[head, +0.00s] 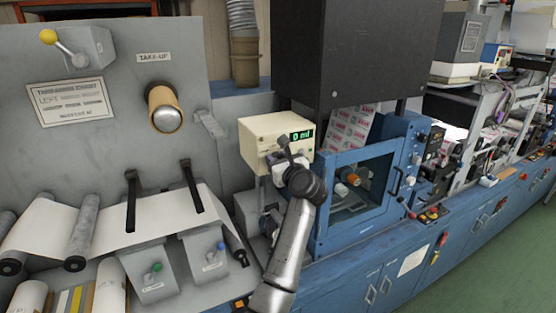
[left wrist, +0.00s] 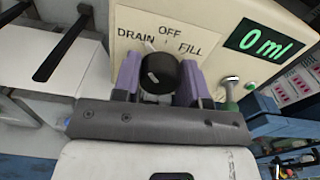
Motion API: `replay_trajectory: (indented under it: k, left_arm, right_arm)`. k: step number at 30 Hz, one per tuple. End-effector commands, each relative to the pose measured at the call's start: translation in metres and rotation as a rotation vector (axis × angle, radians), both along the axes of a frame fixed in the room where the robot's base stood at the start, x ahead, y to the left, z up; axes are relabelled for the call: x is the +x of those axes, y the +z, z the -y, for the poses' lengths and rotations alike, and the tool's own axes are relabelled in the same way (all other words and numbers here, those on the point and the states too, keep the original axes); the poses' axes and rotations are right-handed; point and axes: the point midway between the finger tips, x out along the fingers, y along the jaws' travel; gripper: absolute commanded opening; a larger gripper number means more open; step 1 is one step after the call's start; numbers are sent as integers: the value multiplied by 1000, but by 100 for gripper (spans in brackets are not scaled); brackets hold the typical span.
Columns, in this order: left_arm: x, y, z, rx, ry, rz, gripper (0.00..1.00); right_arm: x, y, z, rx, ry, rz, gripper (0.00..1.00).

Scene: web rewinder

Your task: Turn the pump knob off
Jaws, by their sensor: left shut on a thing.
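The cream pump box (head: 258,135) shows in the middle of the head view, with a green display (head: 301,136). In the left wrist view the display (left wrist: 265,44) reads 0 ml. The black pump knob (left wrist: 161,72) sits below the labels DRAIN, OFF and FILL. A pale pointer at its top lies between DRAIN and OFF, near OFF; its exact setting is hard to tell. My left gripper (left wrist: 158,80) is shut on the knob, one purple finger on each side. In the head view my left gripper (head: 287,160) hides the knob.
A small metal toggle (left wrist: 229,84) is right of the knob, close to the right finger. A blue-framed cabinet (head: 369,155) stands right of the pump box. The grey take-up panel (head: 105,100) is at left, and a dark box (head: 345,50) hangs above.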

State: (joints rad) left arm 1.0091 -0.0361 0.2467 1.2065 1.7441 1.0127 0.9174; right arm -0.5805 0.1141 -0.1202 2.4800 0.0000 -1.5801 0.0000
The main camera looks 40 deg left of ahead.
Motion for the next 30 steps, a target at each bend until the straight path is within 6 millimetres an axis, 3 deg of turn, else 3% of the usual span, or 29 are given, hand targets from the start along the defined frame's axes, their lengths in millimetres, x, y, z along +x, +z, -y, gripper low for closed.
replay_trajectory:
  k: [30]
  left_arm:
    - [1,2,1,291,-1,-626,16]
  right_arm:
    - [0,75,3,-9,5,0,0]
